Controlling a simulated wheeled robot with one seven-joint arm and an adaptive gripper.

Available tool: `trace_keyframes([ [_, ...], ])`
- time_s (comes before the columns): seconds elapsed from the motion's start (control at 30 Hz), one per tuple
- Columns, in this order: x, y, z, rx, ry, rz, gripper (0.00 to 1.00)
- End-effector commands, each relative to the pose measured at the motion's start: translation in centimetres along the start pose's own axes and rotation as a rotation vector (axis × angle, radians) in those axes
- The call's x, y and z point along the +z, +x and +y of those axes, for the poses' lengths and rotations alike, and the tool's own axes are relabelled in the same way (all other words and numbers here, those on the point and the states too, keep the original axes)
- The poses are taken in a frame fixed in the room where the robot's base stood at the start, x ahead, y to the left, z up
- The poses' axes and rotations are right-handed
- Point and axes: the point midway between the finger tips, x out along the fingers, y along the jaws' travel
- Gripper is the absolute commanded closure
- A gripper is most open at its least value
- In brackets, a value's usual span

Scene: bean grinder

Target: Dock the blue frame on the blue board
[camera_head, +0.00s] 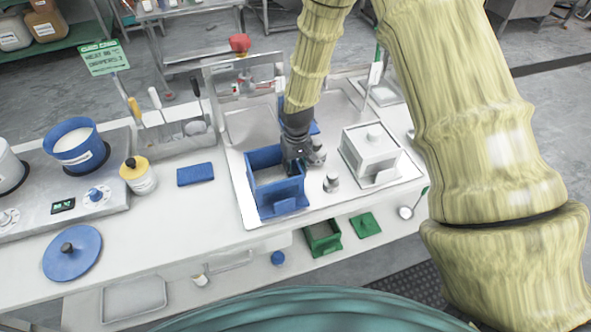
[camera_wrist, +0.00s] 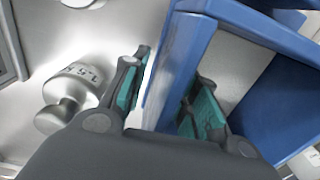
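The blue frame (camera_head: 275,205) is an open-topped, box-like piece standing upright on the metal tray of the counter. My gripper (camera_head: 306,162) is low at its right side. In the wrist view, my gripper (camera_wrist: 172,95) has one finger on each side of a blue frame wall (camera_wrist: 180,60). A light gap shows between the left finger and the wall, so the fingers look open around it. A flat blue rectangular piece (camera_head: 195,174), possibly the blue board, lies on the counter left of the frame. Another blue piece (camera_head: 314,128) shows partly behind my gripper.
A small metal weight (camera_head: 331,183) stands just right of my gripper; it also shows in the wrist view (camera_wrist: 70,92). A white lidded box (camera_head: 370,150) is farther right. A yellow-topped bottle (camera_head: 138,175) and a hotplate with a blue pot (camera_head: 75,145) stand left.

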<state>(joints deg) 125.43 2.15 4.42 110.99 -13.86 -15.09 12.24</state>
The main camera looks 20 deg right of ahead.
Motion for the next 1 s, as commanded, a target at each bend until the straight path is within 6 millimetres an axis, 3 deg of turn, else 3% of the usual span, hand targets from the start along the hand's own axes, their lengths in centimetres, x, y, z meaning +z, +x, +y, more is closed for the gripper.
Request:
trace_keyframes([
  [1.0, -0.1, -11.5, 0.0, 0.0, 0.001, 0.003, 0.72],
])
